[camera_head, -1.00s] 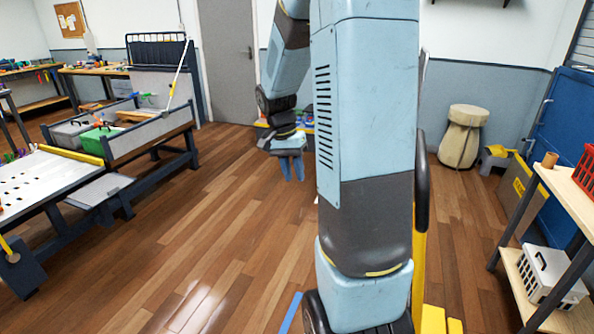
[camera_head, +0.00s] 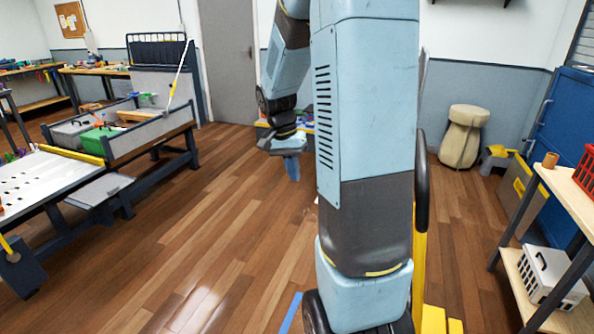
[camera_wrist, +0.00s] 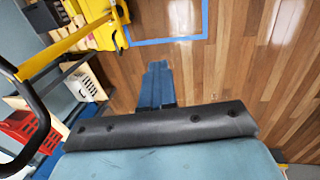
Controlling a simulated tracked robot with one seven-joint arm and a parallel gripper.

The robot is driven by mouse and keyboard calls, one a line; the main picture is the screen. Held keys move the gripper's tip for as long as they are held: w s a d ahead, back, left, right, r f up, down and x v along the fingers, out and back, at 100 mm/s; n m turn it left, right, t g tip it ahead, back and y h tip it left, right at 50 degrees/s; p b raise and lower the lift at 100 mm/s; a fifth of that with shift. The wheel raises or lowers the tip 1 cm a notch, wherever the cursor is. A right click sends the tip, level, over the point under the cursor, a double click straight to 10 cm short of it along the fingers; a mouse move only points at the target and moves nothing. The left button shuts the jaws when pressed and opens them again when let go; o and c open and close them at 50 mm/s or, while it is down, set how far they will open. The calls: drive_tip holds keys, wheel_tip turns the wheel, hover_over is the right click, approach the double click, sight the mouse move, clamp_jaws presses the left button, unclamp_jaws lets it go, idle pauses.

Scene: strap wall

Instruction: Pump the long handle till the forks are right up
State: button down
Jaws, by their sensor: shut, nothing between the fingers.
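My gripper (camera_head: 292,170) hangs in front of the grey door in the head view, fingers pointing down. Its blue fingers (camera_wrist: 157,84) are together and empty in the wrist view, above bare floor. A yellow upright (camera_head: 420,262) stands partly hidden behind my arm in the head view, with a long black bar (camera_head: 423,185) beside it. In the wrist view a yellow beam (camera_wrist: 62,46) and a curved black bar (camera_wrist: 38,108) show at the left, apart from my fingers. Yellow pieces (camera_head: 434,318) lie low at its foot; I cannot tell whether these are the forks.
Blue tape (camera_wrist: 170,40) marks the floor. Workbenches (camera_head: 150,135) stand at the left. A shelf (camera_head: 570,195) with a red basket (camera_head: 588,170) and a white crate (camera_head: 548,272) stands at the right. The wooden floor (camera_head: 220,240) between is clear.

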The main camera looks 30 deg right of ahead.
drive_tip(key=c, duration=1.9)
unclamp_jaws()
drive_tip(key=o, duration=1.1)
drive_tip(key=shift+c, duration=0.2)
drive_tip(key=v, duration=1.3)
drive_tip(key=shift+r, duration=0.35)
